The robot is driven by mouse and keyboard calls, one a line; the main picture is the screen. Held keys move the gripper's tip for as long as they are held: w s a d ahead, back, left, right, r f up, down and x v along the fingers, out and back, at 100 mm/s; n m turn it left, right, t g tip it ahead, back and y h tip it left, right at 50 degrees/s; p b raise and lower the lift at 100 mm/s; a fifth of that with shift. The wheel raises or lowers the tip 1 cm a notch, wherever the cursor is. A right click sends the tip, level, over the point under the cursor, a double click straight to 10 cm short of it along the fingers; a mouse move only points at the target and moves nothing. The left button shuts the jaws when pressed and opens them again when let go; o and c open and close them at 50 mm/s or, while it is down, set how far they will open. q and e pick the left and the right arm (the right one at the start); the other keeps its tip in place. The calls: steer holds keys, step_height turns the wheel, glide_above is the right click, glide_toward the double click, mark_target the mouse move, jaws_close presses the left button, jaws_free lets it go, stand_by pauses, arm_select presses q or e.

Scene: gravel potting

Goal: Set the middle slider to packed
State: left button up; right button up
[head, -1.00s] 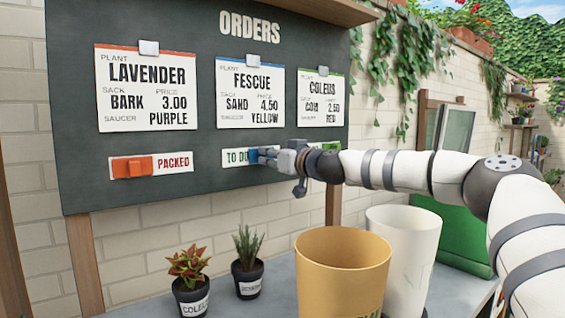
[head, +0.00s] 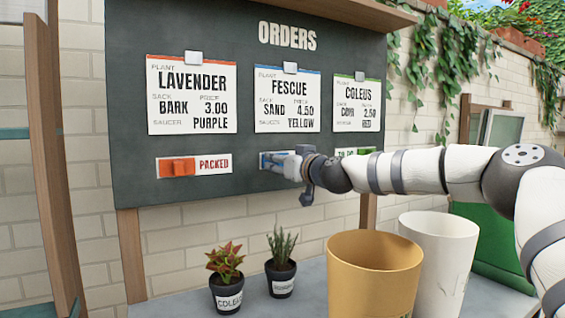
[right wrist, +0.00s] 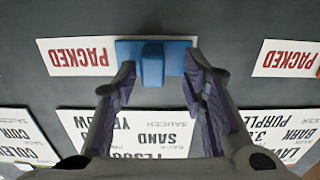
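The middle slider (head: 268,160), blue, sits under the FESCUE card on the dark orders board. My right gripper (head: 287,164) is at it and partly hides it in the head view. In the right wrist view, which is upside down, the blue knob (right wrist: 152,64) stands between the two fingers of the gripper (right wrist: 159,74). The fingers are apart; the left one in that picture is close to the knob, with a wider gap on the other side. The word PACKED (right wrist: 77,56) shows beside the blue plate. My left gripper is out of view.
The left slider (head: 178,168) is orange and shows PACKED. The right slider (head: 366,151) is green, its label partly hidden by my arm. Below, two small potted plants (head: 226,280), a tan pot (head: 375,275) and a white pot (head: 440,250) stand on the grey counter.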

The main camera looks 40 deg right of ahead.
steer(key=shift+s, duration=0.1)
steer(key=s+a, duration=0.1)
steer(key=s, duration=1)
steer(key=shift+s+a, duration=0.15)
steer(key=shift+s, duration=0.25)
